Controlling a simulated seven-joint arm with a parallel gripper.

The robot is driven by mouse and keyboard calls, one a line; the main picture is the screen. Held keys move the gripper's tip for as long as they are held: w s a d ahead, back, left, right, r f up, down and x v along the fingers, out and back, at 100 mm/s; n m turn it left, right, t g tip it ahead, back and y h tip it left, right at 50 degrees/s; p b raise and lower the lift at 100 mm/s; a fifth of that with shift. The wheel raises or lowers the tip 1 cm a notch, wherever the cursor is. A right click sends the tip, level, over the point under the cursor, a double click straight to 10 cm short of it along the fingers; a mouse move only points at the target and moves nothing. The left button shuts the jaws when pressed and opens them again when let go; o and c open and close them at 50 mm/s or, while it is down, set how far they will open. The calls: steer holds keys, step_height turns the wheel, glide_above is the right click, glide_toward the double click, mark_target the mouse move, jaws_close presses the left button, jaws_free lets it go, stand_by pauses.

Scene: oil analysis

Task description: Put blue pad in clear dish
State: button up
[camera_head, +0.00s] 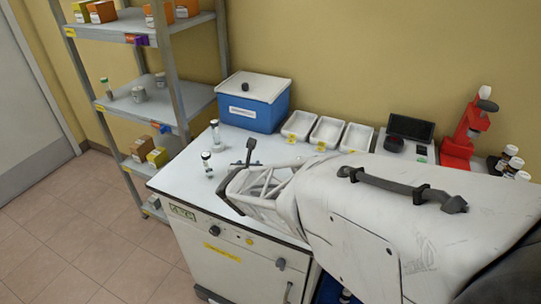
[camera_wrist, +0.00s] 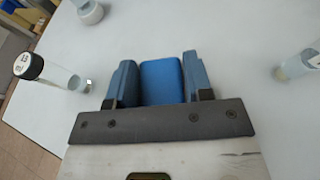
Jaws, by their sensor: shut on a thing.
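A blue pad (camera_wrist: 161,80) sits between the two blue-grey fingers of my gripper (camera_wrist: 160,82) in the wrist view. My gripper is shut on it, with the white worktop below. How far the pad is above the worktop I cannot tell. In the head view, my arm covers much of the worktop, and I cannot make out the pad there. I cannot pick out a clear dish in either view; it may be hidden behind my arm.
In the head view, a blue box (camera_head: 254,108), white trays (camera_head: 327,132) and a red microscope (camera_head: 467,131) line the back.

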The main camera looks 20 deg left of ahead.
steer(key=shift+f, duration=1.55)
steer(key=shift+f, duration=0.3)
steer(key=o, duration=0.9)
steer(key=shift+r, duration=0.1)
steer(key=shift+s+r, duration=0.1)
steer(key=shift+r, duration=0.2)
steer(key=shift+s+d+r, duration=0.25)
steer(key=shift+s+r, duration=0.05)
steer(key=shift+s, duration=0.3)
steer(key=shift+v, duration=5.2)
steer(key=shift+r, duration=0.1)
